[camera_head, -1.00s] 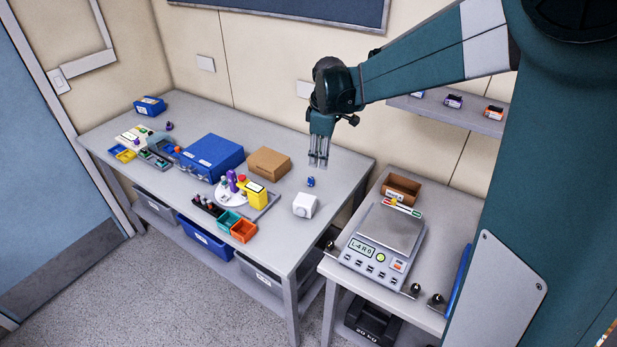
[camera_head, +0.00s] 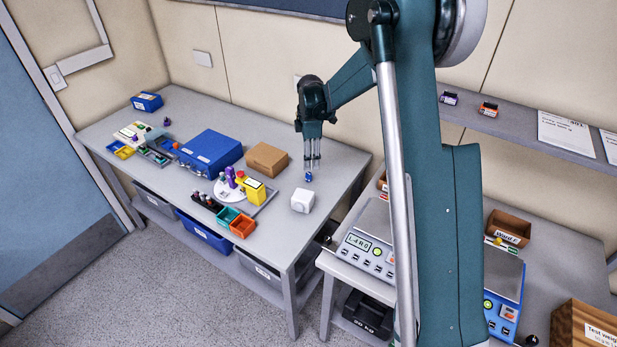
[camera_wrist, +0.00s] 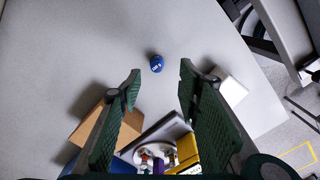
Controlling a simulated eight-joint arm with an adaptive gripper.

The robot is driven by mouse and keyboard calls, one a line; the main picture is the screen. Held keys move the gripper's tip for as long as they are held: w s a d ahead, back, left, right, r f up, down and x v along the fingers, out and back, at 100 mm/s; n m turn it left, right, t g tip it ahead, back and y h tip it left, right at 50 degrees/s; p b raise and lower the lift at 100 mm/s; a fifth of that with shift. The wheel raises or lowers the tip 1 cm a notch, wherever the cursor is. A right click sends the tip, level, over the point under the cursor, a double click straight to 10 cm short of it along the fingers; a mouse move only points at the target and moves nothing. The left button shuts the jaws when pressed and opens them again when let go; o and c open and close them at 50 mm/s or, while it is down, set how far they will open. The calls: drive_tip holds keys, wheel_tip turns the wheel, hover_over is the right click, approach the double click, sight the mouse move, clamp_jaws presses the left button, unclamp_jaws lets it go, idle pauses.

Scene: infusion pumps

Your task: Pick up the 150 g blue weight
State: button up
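The blue weight (camera_head: 308,177) stands on the grey table near its right end, behind a white block. In the wrist view the blue weight (camera_wrist: 156,63) shows from above, with white marking on it too small to read. My gripper (camera_head: 312,165) points down over the weight in the head view. In the wrist view the two green fingers of my gripper (camera_wrist: 159,77) are spread wide with nothing between them. The weight lies just beyond the fingertips, roughly centred between them, and is not held.
The white block (camera_head: 302,200) and a cardboard box (camera_head: 267,158) stand close to the weight. A blue case (camera_head: 210,152), a yellow box (camera_head: 254,190) and small orange (camera_head: 243,226) and teal bins are farther left. A scale (camera_head: 366,245) is on the right table.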

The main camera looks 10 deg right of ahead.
sight(309, 174)
drive_tip(key=shift+w+f, duration=0.35)
drive_tip(key=shift+f, duration=0.25)
drive_tip(key=shift+f, duration=1.3)
drive_tip(key=shift+a+f, duration=0.15)
drive_tip(key=shift+f, duration=2.45)
drive_tip(key=shift+c, duration=0.2)
drive_tip(key=c, duration=1)
